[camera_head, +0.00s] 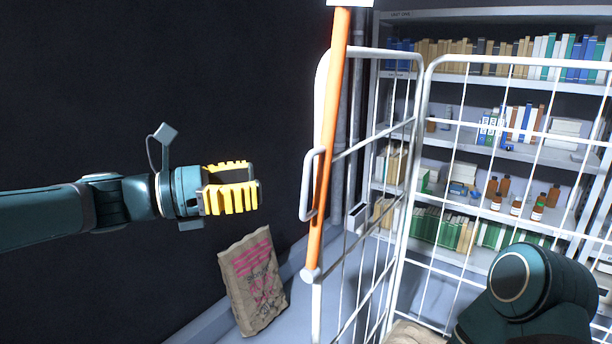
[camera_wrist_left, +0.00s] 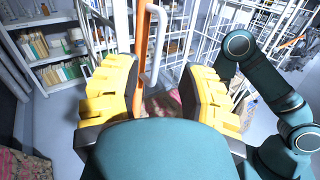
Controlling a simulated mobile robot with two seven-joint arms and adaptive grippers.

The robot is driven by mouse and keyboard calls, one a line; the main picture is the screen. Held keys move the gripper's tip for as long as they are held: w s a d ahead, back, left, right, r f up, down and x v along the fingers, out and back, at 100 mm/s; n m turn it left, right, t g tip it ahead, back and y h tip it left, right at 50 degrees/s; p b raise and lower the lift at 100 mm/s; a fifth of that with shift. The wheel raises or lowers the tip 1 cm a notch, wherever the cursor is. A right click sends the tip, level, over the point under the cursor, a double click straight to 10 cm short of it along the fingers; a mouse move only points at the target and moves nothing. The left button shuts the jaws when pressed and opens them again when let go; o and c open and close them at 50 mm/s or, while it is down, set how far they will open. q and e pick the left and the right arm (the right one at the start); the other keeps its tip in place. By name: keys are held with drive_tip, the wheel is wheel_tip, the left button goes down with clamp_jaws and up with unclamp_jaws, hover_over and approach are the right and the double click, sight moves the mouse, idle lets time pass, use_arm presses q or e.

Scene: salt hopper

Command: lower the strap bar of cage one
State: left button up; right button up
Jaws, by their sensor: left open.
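The strap bar (camera_head: 328,150) is a long orange bar, standing nearly upright along the edge of the white wire cage (camera_head: 420,130). A round white end piece (camera_head: 311,275) sits at its lower end. A white handle (camera_head: 308,185) is beside the bar. My left gripper (camera_head: 256,185) has yellow fingers, is open and empty, and is left of the bar, apart from it. In the left wrist view the orange bar (camera_wrist_left: 142,50) and the white handle (camera_wrist_left: 157,45) show beyond the open fingers. A teal part of my right arm (camera_head: 530,295) shows at lower right; its gripper is out of view.
A brown paper sack (camera_head: 252,282) with pink print leans by the dark wall on the left. Shelves (camera_head: 460,80) with books and brown bottles stand behind the cage. The space between my left gripper and the bar is clear.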

sight(306, 176)
use_arm(q)
drive_tip(key=x, duration=0.9)
drive_tip(key=shift+w+d, duration=0.2)
clamp_jaws()
